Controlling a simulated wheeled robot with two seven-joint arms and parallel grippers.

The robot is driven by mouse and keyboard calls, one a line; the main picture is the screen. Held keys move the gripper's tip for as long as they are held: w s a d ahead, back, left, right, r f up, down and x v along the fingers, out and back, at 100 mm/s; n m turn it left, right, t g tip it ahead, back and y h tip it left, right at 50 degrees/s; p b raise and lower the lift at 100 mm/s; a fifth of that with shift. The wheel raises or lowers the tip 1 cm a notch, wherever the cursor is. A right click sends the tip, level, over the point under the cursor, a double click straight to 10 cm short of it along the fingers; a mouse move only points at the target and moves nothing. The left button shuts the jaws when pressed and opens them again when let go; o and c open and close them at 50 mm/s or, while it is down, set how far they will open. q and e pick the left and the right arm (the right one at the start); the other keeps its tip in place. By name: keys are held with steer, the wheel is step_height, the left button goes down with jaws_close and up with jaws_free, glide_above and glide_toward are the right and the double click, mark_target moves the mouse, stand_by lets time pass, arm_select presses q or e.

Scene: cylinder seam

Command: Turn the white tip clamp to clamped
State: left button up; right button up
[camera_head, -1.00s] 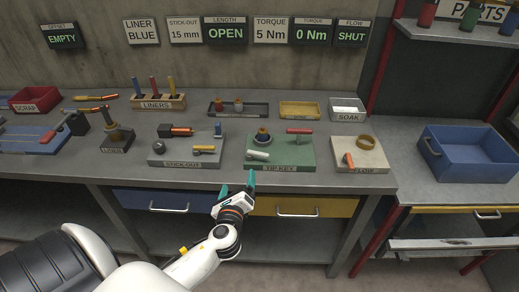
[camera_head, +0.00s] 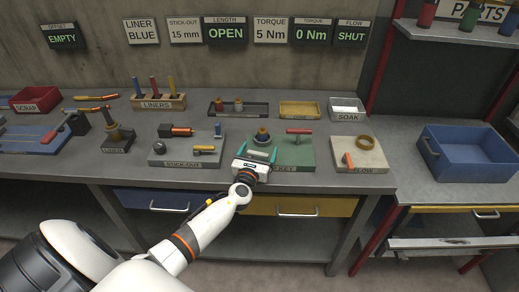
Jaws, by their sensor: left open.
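The white tip clamp (camera_head: 259,156) is a short white bar at the plate's left front. My left gripper (camera_head: 260,153) is over the plate's front left corner, its teal fingers apart, one on each side of the white clamp. I cannot tell whether the fingers touch it. The gripper body hides the plate's corner and part of its label. A dark round fixture with an orange-brown top (camera_head: 262,136) stands behind the clamp. My right gripper is out of view.
A red-handled tool (camera_head: 299,131) lies at the plate's back right. The STICK-OUT plate (camera_head: 180,162) is close on the left, and the FLOW board (camera_head: 370,163) is to the right. Wall signs read TORQUE 5 Nm and 0 Nm, FLOW SHUT.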

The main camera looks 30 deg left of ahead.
arm_select(q)
steer(key=shift+w+a, duration=0.15)
steer(key=shift+w, duration=0.4)
steer(key=c, duration=1)
steer(key=shift+w+r+n+g+y+p, duration=0.1)
steer(key=shift+n+g+y+p, duration=0.25)
steer(key=shift+n+y, duration=0.35)
steer(key=shift+w+a+n+g+y, duration=0.15)
steer(key=shift+n+g+y, duration=0.25)
steer(key=shift+y, duration=0.4)
steer(key=shift+s+a+n+g+y, duration=0.15)
steer(key=shift+n+g+y, duration=0.25)
steer(key=shift+y, duration=0.4)
steer(key=shift+w+a, duration=0.1)
steer(key=o, duration=1)
